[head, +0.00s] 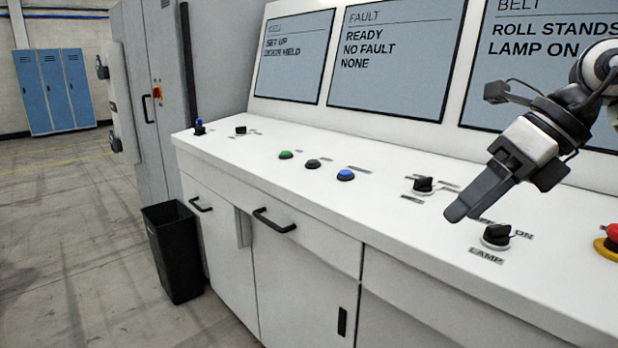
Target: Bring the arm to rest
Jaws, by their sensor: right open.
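My right gripper (462,204) comes in from the right and hangs above the white console top (300,180), apart from it. Its fingers point down and to the left, and nothing shows between them. They overlap in this view, so the gap is hard to see. Below and right of the fingertips is the black lamp knob (496,235), with a label reading LAMP. Another black knob (423,185) is left of the fingertips. My left gripper is not in view.
A red emergency button (612,236) on a yellow base is at the right edge. Green (286,155) and blue (346,174) buttons sit mid-console. Screens (397,52) rise behind. A black bin (174,252) stands left, with open floor (75,230) beyond.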

